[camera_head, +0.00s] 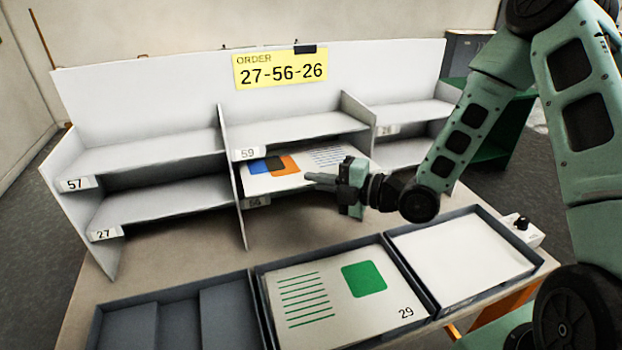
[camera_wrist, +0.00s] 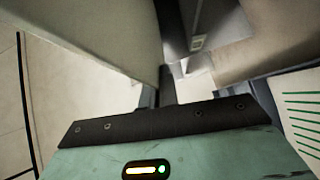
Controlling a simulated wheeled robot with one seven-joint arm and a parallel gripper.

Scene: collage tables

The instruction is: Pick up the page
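A white page (camera_head: 255,184) with blue and orange blocks and lines of print lies in the lower middle compartment, labelled 56. My gripper (camera_head: 325,182) is at the front right of this page, with its dark fingers pointing left over or beside the page's front edge. In the wrist view my gripper's dark fingers (camera_wrist: 167,88) show at the middle, partly hidden. I cannot tell whether they touch or hold the page, or how far apart they are. A yellow order note (camera_head: 280,68) on the rack reads 27-56-26.
The grey rack (camera_head: 140,100) also has compartments labelled 57, 27, 59 and 26. In front stand an empty-looking dark tray (camera_head: 180,316), a middle tray holding a page with green print marked 29 (camera_head: 335,296), and a right tray with a blank white sheet (camera_head: 462,258).

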